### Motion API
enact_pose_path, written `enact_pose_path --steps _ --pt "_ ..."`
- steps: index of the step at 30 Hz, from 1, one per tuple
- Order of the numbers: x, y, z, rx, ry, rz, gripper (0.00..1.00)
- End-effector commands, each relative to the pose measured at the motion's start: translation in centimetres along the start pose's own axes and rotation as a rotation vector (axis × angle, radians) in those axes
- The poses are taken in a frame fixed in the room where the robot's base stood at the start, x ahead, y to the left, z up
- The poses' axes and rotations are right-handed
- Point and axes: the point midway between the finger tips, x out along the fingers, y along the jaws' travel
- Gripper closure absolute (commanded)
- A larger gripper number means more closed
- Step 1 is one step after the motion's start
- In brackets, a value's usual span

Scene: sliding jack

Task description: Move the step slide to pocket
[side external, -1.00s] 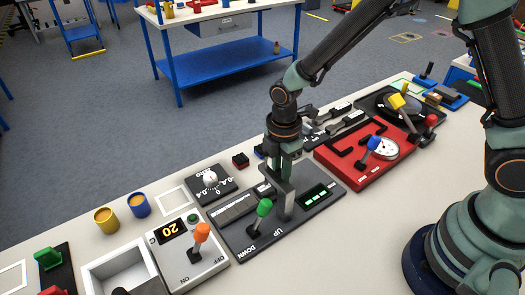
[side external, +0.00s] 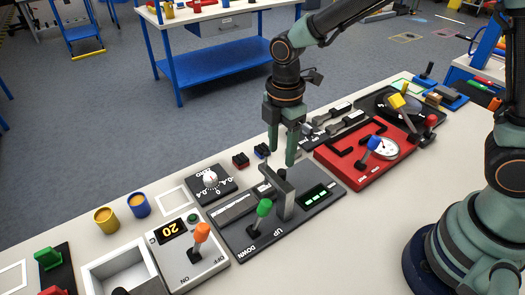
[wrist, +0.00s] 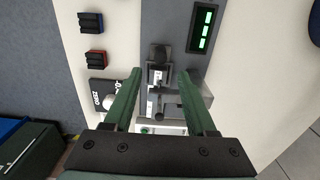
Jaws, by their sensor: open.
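My gripper (side external: 281,155) is open and empty, pointing down above the dark panel (side external: 250,245). A grey upright bracket (side external: 285,206) stands on this panel, just below my fingertips and apart from them. A grey slide track (side external: 233,208) with a small block beside the bracket lies on the panel. In the wrist view, my gripper's fingers (wrist: 160,74) are spread on both sides of a grey block with a dark knob (wrist: 160,56). I cannot tell which part is the step slide or where its pocket is.
A green-knobbed lever (side external: 262,208) marked UP and DOWN and a green-lit display (side external: 316,194) are on the same panel. A red panel (side external: 360,170) with a stepped black slot stands to the right. A dial box (side external: 211,181) and an orange-knobbed switch (side external: 201,233) stand to the left.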

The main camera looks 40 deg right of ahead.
Motion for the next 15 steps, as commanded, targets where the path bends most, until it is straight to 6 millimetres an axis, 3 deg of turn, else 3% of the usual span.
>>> enact_pose_path --steps 6,15 --pt "-3.2 0.1 -0.1 -0.001 0.001 0.003 0.43" --pt "-4.1 0.0 -0.1 -0.001 0.000 0.000 0.43"
